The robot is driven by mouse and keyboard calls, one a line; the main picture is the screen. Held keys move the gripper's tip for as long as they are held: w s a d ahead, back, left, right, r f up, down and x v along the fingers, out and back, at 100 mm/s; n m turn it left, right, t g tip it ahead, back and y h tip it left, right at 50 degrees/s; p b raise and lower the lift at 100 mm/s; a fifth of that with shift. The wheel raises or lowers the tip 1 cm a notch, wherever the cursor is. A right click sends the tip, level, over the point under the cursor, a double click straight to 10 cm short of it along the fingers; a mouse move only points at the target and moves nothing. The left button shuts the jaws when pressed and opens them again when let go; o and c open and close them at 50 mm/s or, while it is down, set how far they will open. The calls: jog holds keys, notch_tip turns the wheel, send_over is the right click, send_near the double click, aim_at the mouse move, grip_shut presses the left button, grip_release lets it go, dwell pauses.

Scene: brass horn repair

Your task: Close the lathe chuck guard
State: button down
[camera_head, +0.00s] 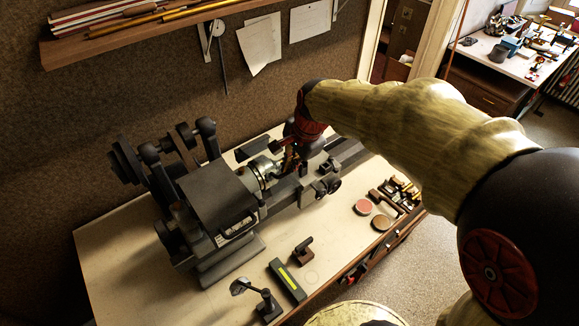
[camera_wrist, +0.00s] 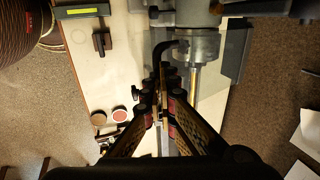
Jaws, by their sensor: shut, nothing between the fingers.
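The lathe (camera_head: 218,195) stands on a pale bench against the wall. Its metal chuck (camera_head: 264,170) is bare on top; it also shows in the wrist view (camera_wrist: 198,46). A dark flat panel (camera_head: 252,148), which looks like the chuck guard, stands raised on the wall side of the chuck. In the wrist view the same panel (camera_wrist: 237,50) lies right of the chuck, apart from my fingers. My gripper (camera_head: 287,162) is shut and empty, close to the chuck. Its fingertips (camera_wrist: 164,72) are beside a black curved piece (camera_wrist: 163,50); I cannot tell whether they touch.
A shelf (camera_head: 150,30) hangs on the wall above the lathe. Two round tins (camera_head: 363,207), a green-grey block (camera_head: 287,281) and a small lamp-like stand (camera_head: 257,298) are on the bench front. The bench's left front is clear.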

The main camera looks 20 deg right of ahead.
aim_at(287, 185)
jog(key=shift+t+y, duration=0.3)
jog(key=shift+t, duration=0.6)
jog(key=shift+s+d+f+b, duration=0.1)
jog(key=shift+s+f+b, duration=0.1)
jog(key=shift+f+b, duration=1.4)
jog(key=shift+s+d+f+b, duration=0.1)
jog(key=shift+s+f+b, duration=0.1)
jog(key=shift+f+b, duration=1.35)
jog(key=shift+r, duration=0.25)
